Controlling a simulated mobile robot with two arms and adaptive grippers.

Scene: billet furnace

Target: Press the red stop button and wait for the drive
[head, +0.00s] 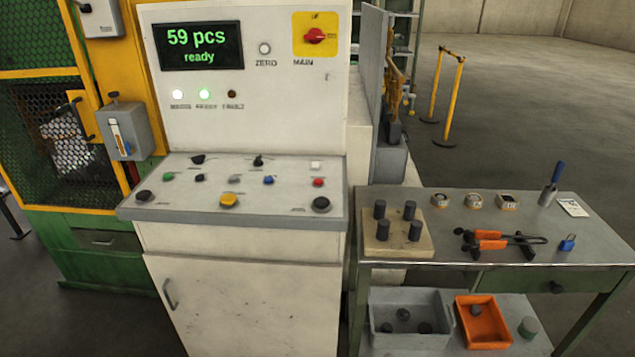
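A small red button (318,182) sits at the right side of the sloped control desk (285,208), below a white square button (315,166). Its label is too small to read. The display (198,46) on the upright panel reads "59 pcs ready" in green. Below it a white lamp (177,94) and a green lamp (204,94) are lit, and a third lamp (231,94) is dark. Neither of my grippers is in view.
The desk also holds a large yellow button (229,201), a green button (168,177) and black knobs. A red main switch (315,36) is on the panel.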

